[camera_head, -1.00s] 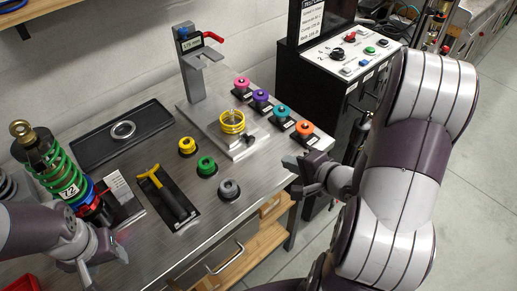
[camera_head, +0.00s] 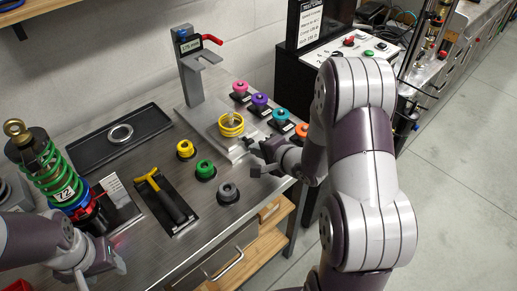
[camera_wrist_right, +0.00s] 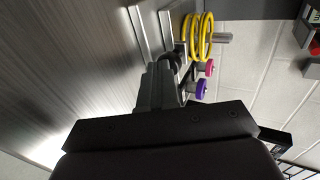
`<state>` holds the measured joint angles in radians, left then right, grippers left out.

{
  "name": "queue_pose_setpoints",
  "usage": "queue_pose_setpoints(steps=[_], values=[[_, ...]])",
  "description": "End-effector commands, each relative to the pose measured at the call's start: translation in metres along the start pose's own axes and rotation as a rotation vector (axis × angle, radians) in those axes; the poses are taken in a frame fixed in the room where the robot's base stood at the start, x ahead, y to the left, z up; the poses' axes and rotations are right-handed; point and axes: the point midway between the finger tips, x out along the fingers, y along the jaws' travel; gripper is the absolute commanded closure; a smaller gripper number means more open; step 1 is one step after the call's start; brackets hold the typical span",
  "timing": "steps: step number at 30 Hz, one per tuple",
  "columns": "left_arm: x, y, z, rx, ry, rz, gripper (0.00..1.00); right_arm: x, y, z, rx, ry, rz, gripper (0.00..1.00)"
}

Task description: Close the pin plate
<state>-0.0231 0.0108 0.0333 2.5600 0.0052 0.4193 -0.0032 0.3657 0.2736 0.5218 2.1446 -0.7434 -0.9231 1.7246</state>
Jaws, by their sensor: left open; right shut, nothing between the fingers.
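A metal fixture plate (camera_head: 205,132) carries a yellow spring (camera_head: 231,125) and an upright gauge stand (camera_head: 191,80). I cannot tell for sure which part is the pin plate. My right gripper (camera_head: 258,162) is shut and empty, close by the plate's front right edge. In the right wrist view, its fingers (camera_wrist_right: 158,85) are shut and point towards a dark knob (camera_wrist_right: 172,62) beside the spring (camera_wrist_right: 200,38); contact cannot be told. My left gripper (camera_head: 112,264) is open and empty near the table's front left.
Pink (camera_head: 239,87), purple (camera_head: 259,100), teal (camera_head: 280,116) and orange knobs stand right of the fixture. Yellow (camera_head: 185,149), green (camera_head: 205,169) and grey (camera_head: 228,193) ones stand in front. A green-spring shock (camera_head: 55,178) stands at left, near a black tray (camera_head: 90,150).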

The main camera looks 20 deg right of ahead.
Motion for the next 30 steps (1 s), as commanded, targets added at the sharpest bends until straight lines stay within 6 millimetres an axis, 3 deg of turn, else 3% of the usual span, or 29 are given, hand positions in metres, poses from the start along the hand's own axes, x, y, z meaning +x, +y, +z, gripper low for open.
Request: queue_pose_setpoints(steps=[7,15,19,30], values=[[-0.009,0.0,-0.001,0.0,0.0,0.0,0.45,0.011,-0.01,0.001,-0.002,-0.003,0.0,1.0],[-0.032,0.0,-0.004,0.0,0.0,0.0,0.45,0.071,-0.042,0.004,-0.002,-0.004,0.0,1.0],[-0.036,0.0,-0.004,0.0,0.0,0.0,0.45,0.09,-0.051,0.005,-0.002,-0.003,0.0,1.0],[-0.036,0.0,-0.004,0.0,0.0,0.0,0.45,0.098,-0.054,0.004,-0.002,-0.001,-0.004,1.0]])
